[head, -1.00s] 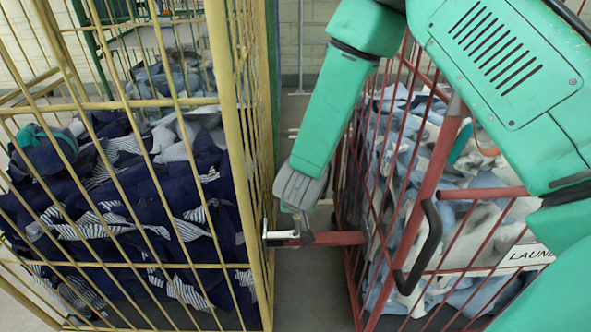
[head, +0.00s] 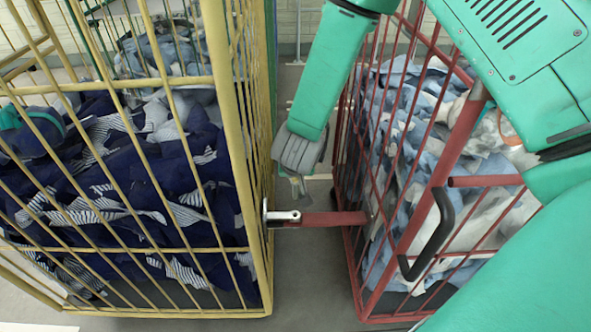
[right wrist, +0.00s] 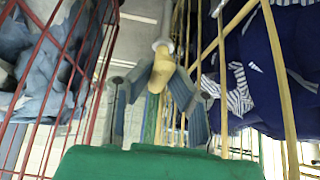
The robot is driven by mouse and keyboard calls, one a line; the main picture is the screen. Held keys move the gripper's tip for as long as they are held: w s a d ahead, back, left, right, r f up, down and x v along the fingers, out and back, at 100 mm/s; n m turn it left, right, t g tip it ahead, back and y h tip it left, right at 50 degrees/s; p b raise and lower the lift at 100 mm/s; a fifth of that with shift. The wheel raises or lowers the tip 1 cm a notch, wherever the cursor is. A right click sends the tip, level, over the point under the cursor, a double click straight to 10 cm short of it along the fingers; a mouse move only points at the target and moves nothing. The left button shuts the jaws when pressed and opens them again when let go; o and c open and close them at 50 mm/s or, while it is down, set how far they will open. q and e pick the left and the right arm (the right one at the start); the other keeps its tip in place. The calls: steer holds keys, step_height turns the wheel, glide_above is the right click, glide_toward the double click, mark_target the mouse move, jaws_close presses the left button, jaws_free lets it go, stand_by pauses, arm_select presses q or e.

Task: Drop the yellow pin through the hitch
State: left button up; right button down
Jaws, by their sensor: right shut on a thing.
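The hitch joins the two cage trolleys in the head view: a silver clevis (head: 281,217) on the yellow cage's corner and a red bar (head: 335,219) from the red cage, its end at the clevis. My right gripper (head: 298,188) hangs fingers-down just above and behind the bar, apart from it. In the right wrist view its grey fingers (right wrist: 157,95) are on both sides of the yellow pin (right wrist: 162,68), and it is shut on the pin. The pin cannot be made out in the head view. My left gripper is not in view.
The yellow cage (head: 235,140), with navy and striped cloth, stands at left. The red cage (head: 437,190), with pale blue and white cloth and a black handle (head: 428,240), stands at right. A narrow gap of grey floor (head: 310,270) lies between them.

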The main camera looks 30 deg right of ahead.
mark_target(295, 189)
steer(key=shift+a+r, duration=0.1)
steer(key=shift+r, duration=0.05)
step_height(295, 189, down, 5)
steer(key=b, duration=0.2)
steer(key=shift+b, duration=0.3)
steer(key=shift+f+b, duration=0.3)
steer(key=shift+f, duration=0.25)
steer(key=shift+s+p, duration=0.1)
steer(key=shift+p, duration=0.95)
stand_by(0.9)
steer(key=shift+f+b, duration=2.15)
steer(key=shift+f, duration=1.55)
steer(key=c, duration=1.9)
jaws_free()
steer(key=o, duration=0.5)
